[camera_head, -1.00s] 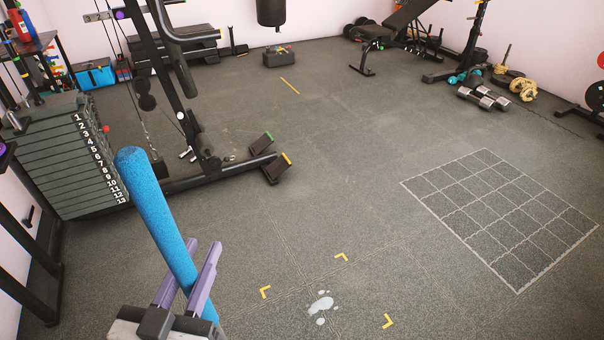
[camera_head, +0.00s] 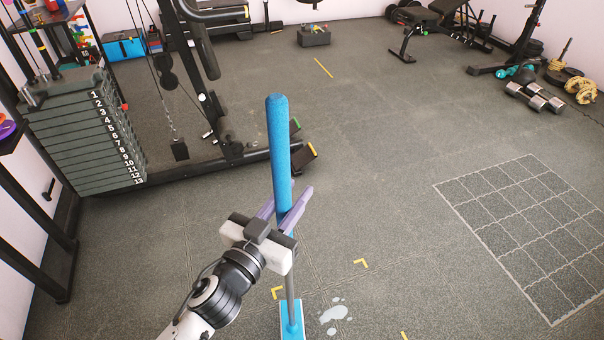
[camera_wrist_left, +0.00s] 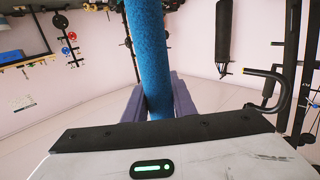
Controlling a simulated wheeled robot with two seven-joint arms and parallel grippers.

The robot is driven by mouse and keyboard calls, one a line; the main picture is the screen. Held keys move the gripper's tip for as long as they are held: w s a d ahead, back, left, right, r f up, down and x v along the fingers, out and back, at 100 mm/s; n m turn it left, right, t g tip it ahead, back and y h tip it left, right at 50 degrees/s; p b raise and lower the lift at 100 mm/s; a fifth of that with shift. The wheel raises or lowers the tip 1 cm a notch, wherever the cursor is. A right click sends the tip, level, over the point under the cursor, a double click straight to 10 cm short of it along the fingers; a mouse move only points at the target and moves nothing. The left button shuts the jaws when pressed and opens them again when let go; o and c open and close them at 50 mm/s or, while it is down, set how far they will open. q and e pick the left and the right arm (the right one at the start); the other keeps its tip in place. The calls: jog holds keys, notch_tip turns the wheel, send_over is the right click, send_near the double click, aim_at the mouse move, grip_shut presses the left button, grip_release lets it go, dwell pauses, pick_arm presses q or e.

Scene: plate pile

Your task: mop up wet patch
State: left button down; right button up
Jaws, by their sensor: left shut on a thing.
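My left gripper (camera_head: 291,208) is shut on the blue padded handle of a mop (camera_head: 279,140). The mop stands nearly upright, and its grey pole runs down to a flat blue head (camera_head: 292,321) at the bottom of the head view. The wet patch (camera_head: 334,313), a pale splash with small drops, lies on the floor just right of the mop head. I cannot tell whether the head touches the floor. In the left wrist view the blue handle (camera_wrist_left: 146,55) rises between the purple fingers (camera_wrist_left: 158,98). My right gripper is not in view.
Yellow corner marks (camera_head: 361,262) surround the wet patch. A cable machine with a numbered weight stack (camera_head: 85,135) stands at left, its foot pedals (camera_head: 304,157) behind the mop. Dumbbells (camera_head: 535,98) lie at far right.

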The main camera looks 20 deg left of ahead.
pick_arm(q)
jog(key=shift+w, duration=1.2)
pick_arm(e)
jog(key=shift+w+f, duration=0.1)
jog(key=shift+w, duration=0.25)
pick_arm(q)
jog(key=shift+s+f, duration=0.1)
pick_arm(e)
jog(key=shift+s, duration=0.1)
